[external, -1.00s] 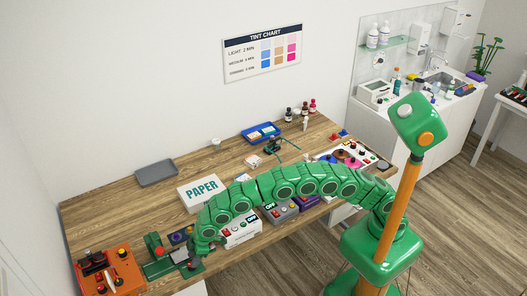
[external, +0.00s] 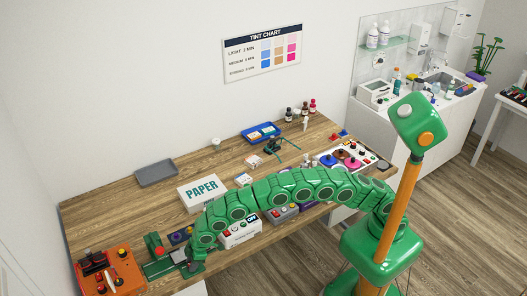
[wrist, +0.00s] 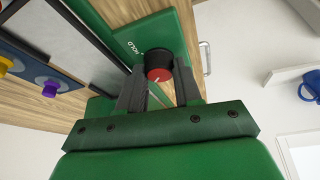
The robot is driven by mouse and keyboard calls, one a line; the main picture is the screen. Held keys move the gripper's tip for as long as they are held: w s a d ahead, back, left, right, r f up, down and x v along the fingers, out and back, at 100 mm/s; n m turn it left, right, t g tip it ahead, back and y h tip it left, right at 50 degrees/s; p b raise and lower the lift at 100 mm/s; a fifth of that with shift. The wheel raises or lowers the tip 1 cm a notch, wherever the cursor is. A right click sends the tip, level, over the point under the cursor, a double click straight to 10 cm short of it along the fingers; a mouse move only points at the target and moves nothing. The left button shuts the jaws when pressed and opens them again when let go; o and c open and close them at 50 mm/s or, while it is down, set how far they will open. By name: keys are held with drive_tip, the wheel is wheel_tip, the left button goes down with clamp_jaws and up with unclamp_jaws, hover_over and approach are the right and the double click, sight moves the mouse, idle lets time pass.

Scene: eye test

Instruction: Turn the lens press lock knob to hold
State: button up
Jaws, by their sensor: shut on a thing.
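The lens press (external: 158,269) is a green device at the table's front left, with a red part standing at its back. In the wrist view its green plate (wrist: 172,28) carries the word HOLD. The lock knob (wrist: 158,73) is black with a red face and stands on this plate, beside the HOLD label. My gripper (wrist: 159,68) has its two dark fingers on either side of the knob and is shut on it. A pale mark shows on the red face, but its exact direction is hard to tell. In the external view the knob is hidden at my gripper.
An orange control box (external: 110,272) stands just left of the press. A panel with yellow and purple knobs (wrist: 50,88) is close by in the wrist view. A PAPER box (external: 203,193) and a grey tray (external: 156,173) lie behind. My arm passes over several boxes along the front edge.

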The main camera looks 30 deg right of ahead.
drive_tip(key=shift+w+m, duration=0.1)
drive_tip(key=shift+m, duration=0.4)
drive_tip(key=m+t+h, duration=0.1)
drive_tip(key=m, duration=0.2)
drive_tip(key=shift+t, duration=0.3)
drive_tip(key=m, duration=0.3)
drive_tip(key=shift+s+a+m+t+h, duration=0.1)
drive_tip(key=shift+s+m+t+h, duration=0.1)
drive_tip(key=shift+m+t+h, duration=0.15)
drive_tip(key=m+h, duration=0.1)
drive_tip(key=m, duration=0.1)
drive_tip(key=m+t, duration=0.1)
drive_tip(key=m, duration=0.1)
drive_tip(key=shift+m+h, duration=0.25)
drive_tip(key=shift+h, duration=0.1)
drive_tip(key=shift+s+a+m, duration=0.1)
drive_tip(key=shift+m, duration=0.3)
drive_tip(key=shift+m+h, duration=0.5)
drive_tip(key=shift+m, duration=0.4)
